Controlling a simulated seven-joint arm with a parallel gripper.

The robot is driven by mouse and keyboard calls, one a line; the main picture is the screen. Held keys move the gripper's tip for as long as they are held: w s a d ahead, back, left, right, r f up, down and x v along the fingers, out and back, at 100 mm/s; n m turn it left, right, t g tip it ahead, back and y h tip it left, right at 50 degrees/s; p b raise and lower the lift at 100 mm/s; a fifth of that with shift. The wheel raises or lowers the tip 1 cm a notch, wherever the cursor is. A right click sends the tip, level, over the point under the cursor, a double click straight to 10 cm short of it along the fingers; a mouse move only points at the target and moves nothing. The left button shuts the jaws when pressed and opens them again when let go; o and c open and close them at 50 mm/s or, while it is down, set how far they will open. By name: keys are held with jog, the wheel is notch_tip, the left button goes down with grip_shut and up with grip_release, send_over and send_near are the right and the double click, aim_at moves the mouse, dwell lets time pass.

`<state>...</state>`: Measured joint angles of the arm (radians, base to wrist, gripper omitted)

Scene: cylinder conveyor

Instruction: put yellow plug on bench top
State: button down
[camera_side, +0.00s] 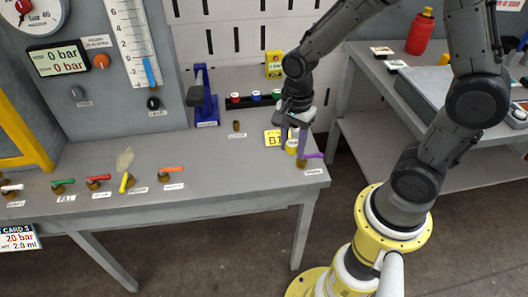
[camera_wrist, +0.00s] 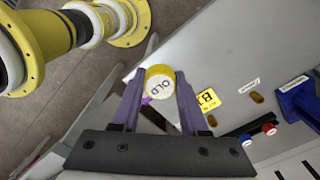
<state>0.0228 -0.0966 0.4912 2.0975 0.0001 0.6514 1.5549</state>
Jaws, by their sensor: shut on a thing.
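The yellow plug (camera_wrist: 159,81), a short cylinder with a white end marked "OLD", sits between the two purple fingertips of my gripper (camera_wrist: 160,88) in the wrist view. My gripper (camera_side: 294,144) is shut on it. In the side view the yellow plug (camera_side: 291,147) shows between the fingers, over the right end of the grey bench top (camera_side: 225,172). A brass valve fitting (camera_side: 301,163) with a purple handle (camera_side: 313,155) is close to the fingertips. I cannot tell whether the plug touches the bench.
A yellow B1 card (camera_side: 272,138) is left of my gripper. A brass fitting (camera_side: 237,125) and a blue press (camera_side: 206,100) stand farther back. Several coloured-handle valves (camera_side: 128,182) line the front edge. The middle of the bench is mostly clear.

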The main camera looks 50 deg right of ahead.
jog(key=w+f, duration=0.5)
jog(key=w, duration=0.4)
send_over(250, 165)
notch_tip(250, 165, down, 5)
jog(key=shift+s+r, duration=0.15)
jog(key=shift+r, duration=0.05)
jog(key=shift+w+f, duration=0.2)
jog(key=shift+f, duration=1.45)
jog(key=shift+f, duration=0.15)
jog(key=shift+c, duration=2.1)
grip_release()
notch_tip(250, 165, up, 12)
jog(key=shift+r, duration=0.25)
